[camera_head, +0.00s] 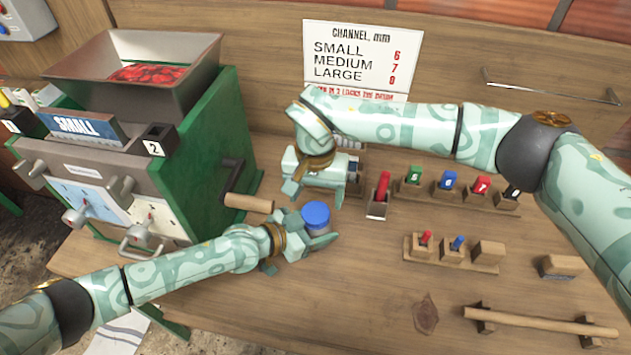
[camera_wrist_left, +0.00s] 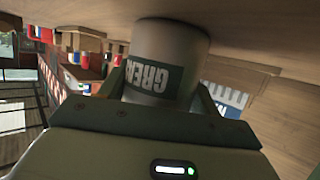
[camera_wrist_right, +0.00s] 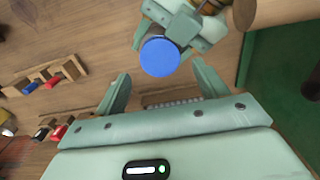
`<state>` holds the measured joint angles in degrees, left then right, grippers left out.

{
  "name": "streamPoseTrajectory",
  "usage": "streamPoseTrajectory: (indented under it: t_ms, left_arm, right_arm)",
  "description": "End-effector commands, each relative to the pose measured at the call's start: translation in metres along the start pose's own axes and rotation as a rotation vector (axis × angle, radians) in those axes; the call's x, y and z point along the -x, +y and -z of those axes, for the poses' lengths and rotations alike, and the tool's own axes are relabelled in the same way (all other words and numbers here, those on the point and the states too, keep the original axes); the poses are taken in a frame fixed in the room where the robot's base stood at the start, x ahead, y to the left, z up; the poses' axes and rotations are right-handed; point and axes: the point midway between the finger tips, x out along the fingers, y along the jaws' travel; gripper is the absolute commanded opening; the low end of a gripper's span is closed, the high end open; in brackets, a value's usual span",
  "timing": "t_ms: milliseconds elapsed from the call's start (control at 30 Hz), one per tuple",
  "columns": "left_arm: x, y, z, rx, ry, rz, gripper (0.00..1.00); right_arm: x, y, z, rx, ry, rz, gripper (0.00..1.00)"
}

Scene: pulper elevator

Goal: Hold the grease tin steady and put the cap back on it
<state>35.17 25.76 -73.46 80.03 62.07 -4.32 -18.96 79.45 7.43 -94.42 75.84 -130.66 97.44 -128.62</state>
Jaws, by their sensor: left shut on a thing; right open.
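The grease tin (camera_head: 319,231) is grey with a blue cap (camera_head: 316,214) on its top. My left gripper (camera_head: 308,230) is shut around the tin's side. In the left wrist view the tin (camera_wrist_left: 160,45) shows upside down, its GREASE label between the fingers and its base at the wooden surface. My right gripper (camera_head: 314,193) is open and empty, just behind and above the tin. In the right wrist view the blue cap (camera_wrist_right: 160,57) lies just past the spread fingertips, apart from them. I cannot tell how firmly the cap is seated.
A green machine (camera_head: 215,150) with a wooden-handled crank (camera_head: 248,203) stands left of the tin. Wooden racks with coloured pieces (camera_head: 450,255) lie to the right, near a red-handled item (camera_head: 380,195). A wooden bar (camera_head: 540,322) is at the front right. The front middle is clear.

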Motion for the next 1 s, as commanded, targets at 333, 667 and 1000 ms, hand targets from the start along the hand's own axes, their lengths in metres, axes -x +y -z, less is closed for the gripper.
streamPoseTrajectory:
  t_ms: [333, 667, 1000]
  left_arm:
    - [0.0, 0.0, 0.0, 0.0, 0.0, 0.0, 0.0]
    - [0.0, 0.0, 0.0, 0.0, 0.0, 0.0, 0.0]
    - [0.0, 0.0, 0.0, 0.0, 0.0, 0.0, 0.0]
  right_arm:
    - [-0.038, 0.0, 0.0, 0.001, 0.001, 0.0, 0.72]
    - [-0.04, 0.0, 0.0, 0.001, 0.001, 0.0, 0.69]
    - [-0.04, 0.0, 0.0, -0.003, 0.001, 0.0, 0.26]
